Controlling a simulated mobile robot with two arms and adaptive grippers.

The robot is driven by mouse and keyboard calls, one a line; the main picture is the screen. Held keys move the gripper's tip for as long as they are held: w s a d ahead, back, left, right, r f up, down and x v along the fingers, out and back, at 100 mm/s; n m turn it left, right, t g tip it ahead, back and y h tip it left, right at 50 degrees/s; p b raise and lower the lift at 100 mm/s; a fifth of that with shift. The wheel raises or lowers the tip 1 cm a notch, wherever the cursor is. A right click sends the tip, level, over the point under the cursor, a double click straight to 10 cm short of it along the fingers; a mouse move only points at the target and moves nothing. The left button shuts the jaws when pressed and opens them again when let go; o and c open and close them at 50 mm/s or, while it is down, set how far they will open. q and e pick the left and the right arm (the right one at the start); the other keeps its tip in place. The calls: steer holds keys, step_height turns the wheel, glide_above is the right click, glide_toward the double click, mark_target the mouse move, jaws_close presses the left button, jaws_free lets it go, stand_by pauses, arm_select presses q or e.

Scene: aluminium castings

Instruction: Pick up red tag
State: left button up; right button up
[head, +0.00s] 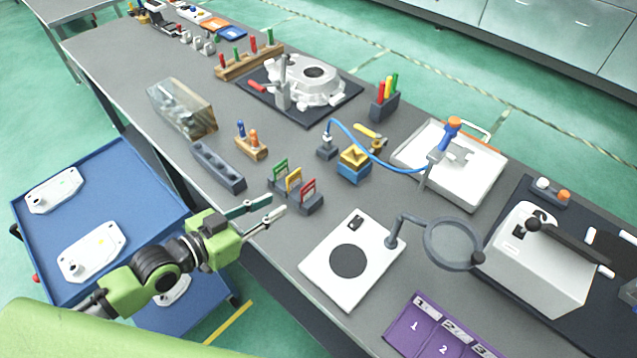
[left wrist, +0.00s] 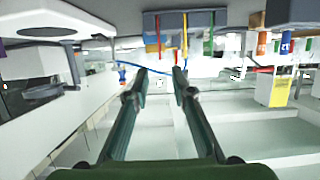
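The red tag (head: 308,188) is a small upright loop in a dark slotted holder (head: 312,206). It stands at the near right end of the row, beside a yellow tag (head: 293,177) and a green tag (head: 280,168). My left gripper (head: 274,206) is open and empty, just left of the holder and near the bench's front edge. In the left wrist view, which looks upside down, its two fingers (left wrist: 160,71) are apart with nothing between them. The holder (left wrist: 200,18) shows there beyond the fingertips, with the tags hanging down in the picture. My right gripper is out of view.
A blue-and-yellow block (head: 354,164) stands behind the tags. A grey slotted bar (head: 218,167) lies to the left. A white plate with a dark disc (head: 350,262) and a magnifier (head: 452,243) are to the right. A blue cart (head: 120,185) stands below the bench.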

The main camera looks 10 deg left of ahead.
arm_select(q)
glide_toward(308, 186)
steer(key=x, duration=0.2)
steer(key=shift+w+d+f+p, duration=0.1)
steer(key=shift+w+f+p, duration=0.15)
steer(key=shift+w+p, duration=0.15)
steer(key=p+x, duration=0.1)
steer(key=x, duration=0.3)
steer(key=shift+w+r, duration=0.1)
steer(key=shift+r, duration=0.05)
steer(key=x, duration=0.3)
steer(key=shift+w+d+f+p, duration=0.1)
steer(key=shift+f+p, duration=0.15)
steer(key=shift+p, duration=0.1)
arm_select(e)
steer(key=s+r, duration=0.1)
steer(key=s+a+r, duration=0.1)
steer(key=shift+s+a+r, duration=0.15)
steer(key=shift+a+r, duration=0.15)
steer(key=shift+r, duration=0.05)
arm_select(q)
jaws_close()
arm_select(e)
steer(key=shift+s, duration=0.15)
